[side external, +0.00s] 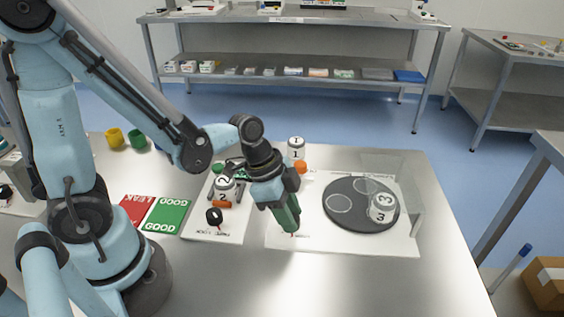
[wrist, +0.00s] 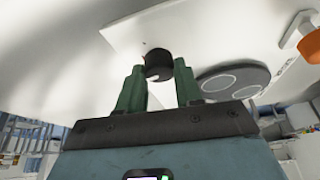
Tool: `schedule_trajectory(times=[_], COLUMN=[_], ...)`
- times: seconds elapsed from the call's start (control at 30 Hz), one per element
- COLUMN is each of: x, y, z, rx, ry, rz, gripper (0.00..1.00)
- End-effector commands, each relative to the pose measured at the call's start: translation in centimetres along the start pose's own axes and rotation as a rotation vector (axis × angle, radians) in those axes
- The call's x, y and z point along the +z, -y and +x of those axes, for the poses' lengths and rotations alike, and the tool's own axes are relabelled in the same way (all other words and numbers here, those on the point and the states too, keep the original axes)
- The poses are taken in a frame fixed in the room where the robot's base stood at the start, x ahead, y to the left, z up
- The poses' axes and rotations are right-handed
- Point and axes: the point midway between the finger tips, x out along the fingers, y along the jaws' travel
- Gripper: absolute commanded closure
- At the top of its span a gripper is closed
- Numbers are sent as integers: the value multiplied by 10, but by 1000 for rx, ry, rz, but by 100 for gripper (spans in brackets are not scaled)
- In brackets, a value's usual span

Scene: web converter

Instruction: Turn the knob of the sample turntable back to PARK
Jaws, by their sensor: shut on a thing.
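The sample turntable is a dark grey disc (side external: 345,222) with pale circles on a white base plate (side external: 340,246); it also shows in the wrist view (wrist: 222,84). A can marked 3 (side external: 382,209) stands upright on its right side. My gripper (side external: 291,228) points down at the left part of the plate. In the wrist view, its two green fingers (wrist: 159,80) are on either side of a black round knob (wrist: 158,64), shut on it. The fingers hide the knob in the side view. The PARK mark cannot be read.
A second white plate to the left holds a can marked 2 (side external: 225,190) and another black knob (side external: 214,216). A can marked 1 (side external: 296,148) stands behind my gripper. A clear panel (side external: 412,200) borders the turntable. Red LEAK (side external: 133,210) and green GOOD (side external: 167,215) mats lie left.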

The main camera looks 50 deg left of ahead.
Motion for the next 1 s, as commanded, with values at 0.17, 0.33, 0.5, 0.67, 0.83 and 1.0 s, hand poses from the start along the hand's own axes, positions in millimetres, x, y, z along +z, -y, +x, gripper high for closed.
schedule_trajectory(times=[0.17,0.33,0.5,0.67,0.83,1.0], x=[0,-1,-1,-2,-2,-2], y=[-2,-3,-4,-4,-5,-5], z=[0,0,0,0,1,1], rx=[-53,-114,-176,-231,-281,-318], ry=[-1,-1,-1,-1,-1,-1], rz=[-129,-275,-422,-554,-675,-768], gripper=[96,96,96,96,96,96])
